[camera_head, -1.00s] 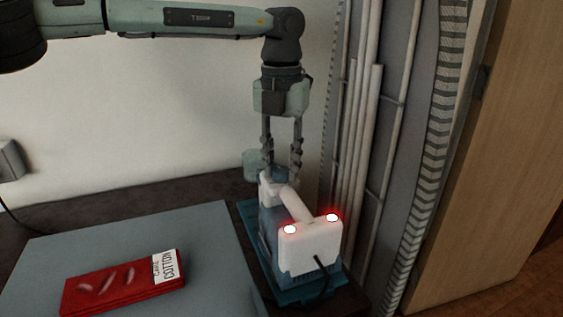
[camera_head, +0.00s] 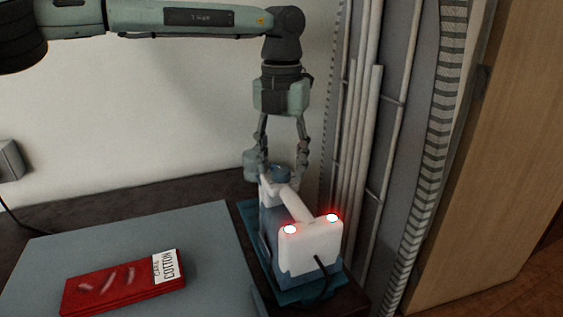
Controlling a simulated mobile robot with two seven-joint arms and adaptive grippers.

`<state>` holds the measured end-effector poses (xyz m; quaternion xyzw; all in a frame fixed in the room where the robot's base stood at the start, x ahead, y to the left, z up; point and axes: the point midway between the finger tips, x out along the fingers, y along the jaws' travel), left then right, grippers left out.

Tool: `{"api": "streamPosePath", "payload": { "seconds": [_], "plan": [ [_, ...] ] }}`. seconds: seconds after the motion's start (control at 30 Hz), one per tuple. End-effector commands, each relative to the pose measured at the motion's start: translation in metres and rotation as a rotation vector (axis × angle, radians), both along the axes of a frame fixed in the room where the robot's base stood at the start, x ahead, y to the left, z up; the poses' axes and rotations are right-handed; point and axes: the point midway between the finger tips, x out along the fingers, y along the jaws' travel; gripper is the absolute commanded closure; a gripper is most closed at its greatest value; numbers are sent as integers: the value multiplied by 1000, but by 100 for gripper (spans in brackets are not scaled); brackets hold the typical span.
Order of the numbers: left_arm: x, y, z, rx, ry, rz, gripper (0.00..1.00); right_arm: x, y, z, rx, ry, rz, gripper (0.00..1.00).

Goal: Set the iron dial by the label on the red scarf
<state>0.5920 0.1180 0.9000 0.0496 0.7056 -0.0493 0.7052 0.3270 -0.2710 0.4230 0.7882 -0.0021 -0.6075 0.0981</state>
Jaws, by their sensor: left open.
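The red scarf (camera_head: 115,284) lies folded on the grey board at the lower left. The iron (camera_head: 310,247), white and blue with two red-glowing lights, stands on a teal base on the dark counter. My left gripper (camera_head: 282,170) points down above the far end of the iron. It is open, its fingers spread around a small round blue-grey part, likely the dial (camera_head: 281,172). Whether the fingers touch it I cannot tell. My right gripper is out of view.
The grey board (camera_head: 205,230) has free room around the scarf. A dark cord (camera_head: 323,280) hangs from the iron. White pipes and a grey rack (camera_head: 372,150) stand close on the right. A wall outlet (camera_head: 10,160) is at the far left.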

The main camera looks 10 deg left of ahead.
Motion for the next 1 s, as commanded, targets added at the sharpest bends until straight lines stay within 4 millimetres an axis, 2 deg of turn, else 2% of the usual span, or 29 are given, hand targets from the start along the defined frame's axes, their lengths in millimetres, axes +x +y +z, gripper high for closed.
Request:
{"api": "streamPosePath", "payload": {
  "seconds": [0.17,0.4,0.6,0.77,1.0],
  "plan": [
    [1,-1,24,-3,-5,0,50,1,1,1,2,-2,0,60],
    [1,-1,76,-3,-4,0,50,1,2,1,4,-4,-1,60],
    [1,0,107,-1,-3,1,50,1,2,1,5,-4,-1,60],
    [0,0,118,0,-2,0,50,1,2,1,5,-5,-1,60],
    [0,0,119,0,-1,0,50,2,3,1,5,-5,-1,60]
  ]
}}
